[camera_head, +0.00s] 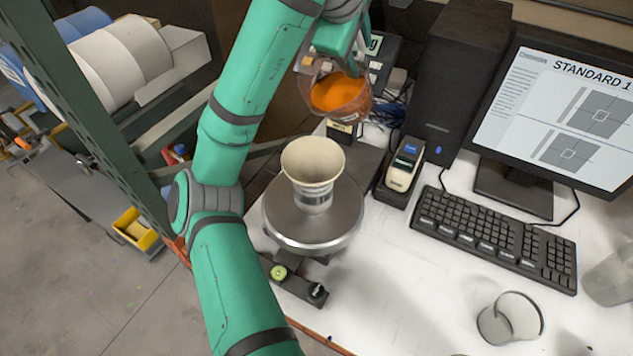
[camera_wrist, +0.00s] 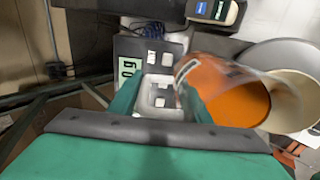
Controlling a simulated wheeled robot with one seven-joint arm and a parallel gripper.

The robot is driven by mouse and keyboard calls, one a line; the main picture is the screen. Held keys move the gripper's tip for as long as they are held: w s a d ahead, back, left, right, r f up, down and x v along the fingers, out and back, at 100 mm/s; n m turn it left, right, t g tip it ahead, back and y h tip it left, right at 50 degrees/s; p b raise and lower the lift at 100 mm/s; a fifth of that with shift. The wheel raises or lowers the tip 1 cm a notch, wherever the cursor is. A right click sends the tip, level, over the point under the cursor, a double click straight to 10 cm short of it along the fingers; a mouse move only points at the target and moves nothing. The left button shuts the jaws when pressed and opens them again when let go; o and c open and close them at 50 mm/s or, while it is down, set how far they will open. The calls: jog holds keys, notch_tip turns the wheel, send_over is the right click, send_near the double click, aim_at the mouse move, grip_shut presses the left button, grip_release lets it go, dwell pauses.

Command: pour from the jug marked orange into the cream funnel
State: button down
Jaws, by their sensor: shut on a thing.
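The jug (camera_head: 343,97) is clear and holds orange liquid. It is held up behind and above the cream funnel, tilted a little in the head view. In the wrist view the jug (camera_wrist: 228,90) sits between my gripper's fingers and the funnel. The cream funnel (camera_head: 313,165) stands upright on a round steel scale plate (camera_head: 340,222). The funnel also shows at the right of the wrist view (camera_wrist: 293,103), partly behind the jug's clear rim. My gripper (camera_wrist: 165,95) is shut on the jug at its handle side. No liquid stream shows between jug and funnel.
A scale display (camera_wrist: 128,72) stands behind the plate. A handheld device (camera_head: 403,166), a keyboard (camera_head: 493,237) and a monitor (camera_head: 560,110) are to the right. Clear cups (camera_head: 510,318) stand at the front right. A green post (camera_head: 95,110) rises at left.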

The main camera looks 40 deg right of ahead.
jog(key=shift+a+f+h+p, duration=0.1)
jog(key=shift+a+h+p, duration=0.25)
jog(key=shift+p, duration=1)
jog(key=shift+s+d, duration=0.1)
jog(key=shift+d, duration=0.05)
jog(key=shift+a, duration=0.2)
jog(key=shift+d, duration=0.1)
jog(key=shift+s+d, duration=0.2)
jog(key=shift+w+a+t, duration=0.25)
jog(key=shift+t, duration=0.05)
jog(key=shift+s+d, duration=0.1)
jog(key=shift+s, duration=0.05)
jog(key=shift+h, duration=0.25)
jog(key=shift+a+r+h, duration=0.2)
jog(key=shift+a+h, duration=0.05)
jog(key=shift+h, duration=0.05)
dwell(1.0)
